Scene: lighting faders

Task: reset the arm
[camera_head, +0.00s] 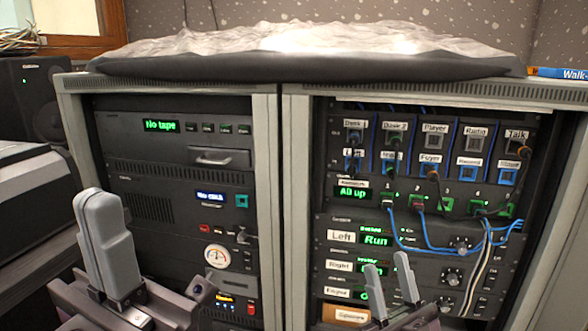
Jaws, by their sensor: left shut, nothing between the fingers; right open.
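My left gripper (108,243) is at the lower left, in front of the left rack. Its grey fingers are together, with nothing between them. My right gripper (391,283) is at the lower middle right, in front of the right rack. Its two fingers stand apart with an empty gap. Both grippers point upward. Whether either touches a rack panel cannot be told from this view.
The left rack (267,200) has a "No tape" display and a round gauge (217,256). The right rack (297,190) has labelled modules, green displays and looping blue cables (440,249). A crumpled light cover (300,40) lies on top. A dark speaker (38,95) stands left.

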